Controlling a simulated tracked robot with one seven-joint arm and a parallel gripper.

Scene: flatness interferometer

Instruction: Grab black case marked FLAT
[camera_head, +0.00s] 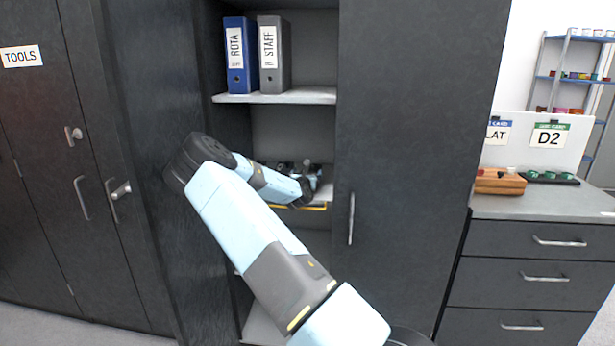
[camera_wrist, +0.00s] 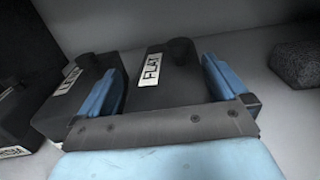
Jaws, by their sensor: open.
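The black case marked FLAT (camera_wrist: 178,78) lies in the middle of the wrist view, its white label facing up. My gripper (camera_wrist: 162,68) is open, with one blue finger on each side of this case. I cannot tell whether either finger touches it. In the head view my arm reaches into the open cabinet at the middle shelf (camera_head: 326,196), and my gripper there is mostly hidden behind the arm. The FLAT case cannot be made out in that view.
Another black labelled case (camera_wrist: 72,98) lies close left of the FLAT case, beyond the left finger. A third dark case (camera_wrist: 15,125) sits farther left. A dark rough block (camera_wrist: 297,63) lies at the right. The upper shelf (camera_head: 275,97) holds two binders. A cabinet door (camera_head: 415,150) stands right of the opening.

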